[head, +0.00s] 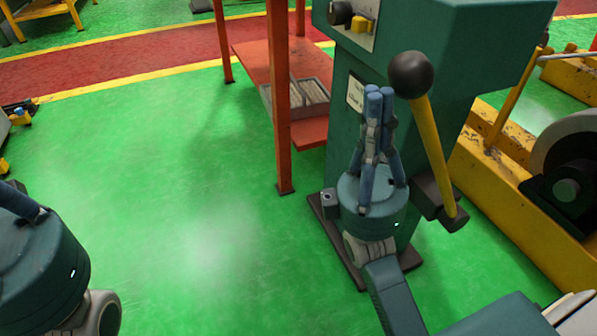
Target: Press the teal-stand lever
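The teal stand (480,40) is at the upper right of the head view. Its lever (434,145) is a yellow bar with a black ball knob (410,75) on top, tilted to the left and rising from a dark pivot on the stand's right side. My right gripper (380,93) points up in front of the stand, just left of the lever. Its blue fingers are drawn together with nothing visible between them. A narrow gap shows between the fingertips and the knob in the picture; the depth between them is unclear. My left gripper (20,202) is cut off at the left edge, its fingertips out of view.
An orange-red rack (281,100) with a grey tray (310,92) stands left of the stand. A yellow machine frame (520,195) with a large grey roller (575,145) is at the right. The green floor (170,170) is open at the left and middle.

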